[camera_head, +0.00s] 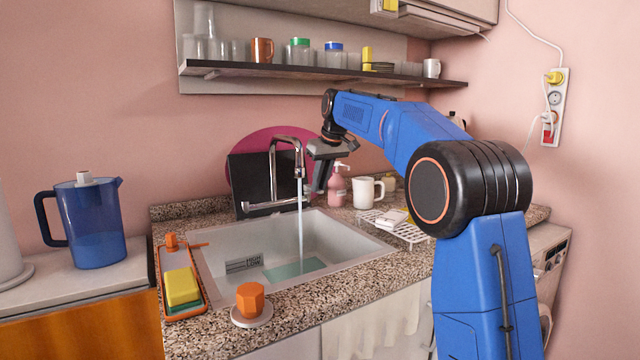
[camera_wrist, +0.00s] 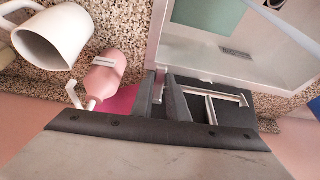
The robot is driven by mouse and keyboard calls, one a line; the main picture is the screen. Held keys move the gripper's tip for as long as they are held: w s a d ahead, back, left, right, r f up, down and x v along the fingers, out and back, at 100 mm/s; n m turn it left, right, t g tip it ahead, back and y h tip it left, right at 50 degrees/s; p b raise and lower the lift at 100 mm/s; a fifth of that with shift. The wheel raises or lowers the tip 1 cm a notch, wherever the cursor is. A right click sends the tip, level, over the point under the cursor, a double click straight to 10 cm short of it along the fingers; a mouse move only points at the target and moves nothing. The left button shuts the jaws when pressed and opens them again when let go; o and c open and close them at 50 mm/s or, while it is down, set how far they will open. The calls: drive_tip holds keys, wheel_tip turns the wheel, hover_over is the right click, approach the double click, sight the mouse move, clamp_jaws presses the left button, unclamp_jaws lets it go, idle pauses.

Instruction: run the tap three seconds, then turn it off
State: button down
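The chrome tap (camera_head: 285,142) stands at the back of the sink (camera_head: 215,290), and a stream of water (camera_head: 300,225) falls from its spout into the basin. Chrome parts of the tap (camera_wrist: 215,96) also show in the wrist view, right of my fingers. My gripper (camera_head: 318,182) points down just right of the spout, close to the tap's right side. In the wrist view the dark fingers (camera_wrist: 172,97) sit near the tap; their gap is unclear, and I cannot tell whether they touch it. The tap's handle is not clearly visible.
A pink soap bottle (camera_head: 337,185) and a white mug (camera_head: 366,192) stand right of my gripper. A drying rack (camera_head: 410,232) is further right. A black board (camera_head: 250,175) leans behind the tap. The shelf (camera_head: 230,70) hangs above. An orange knob-like object (camera_head: 250,298) stands at the front edge.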

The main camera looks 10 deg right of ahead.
drive_tip(key=shift+s+a+m+h, duration=0.15)
drive_tip(key=shift+a+m+h, duration=0.3)
drive_tip(key=shift+a+m, duration=0.5)
drive_tip(key=shift+s+a+m+h, duration=0.15)
drive_tip(key=shift+a+m+h, duration=0.35)
drive_tip(key=shift+m, duration=0.75)
drive_tip(key=c, duration=1.7)
unclamp_jaws()
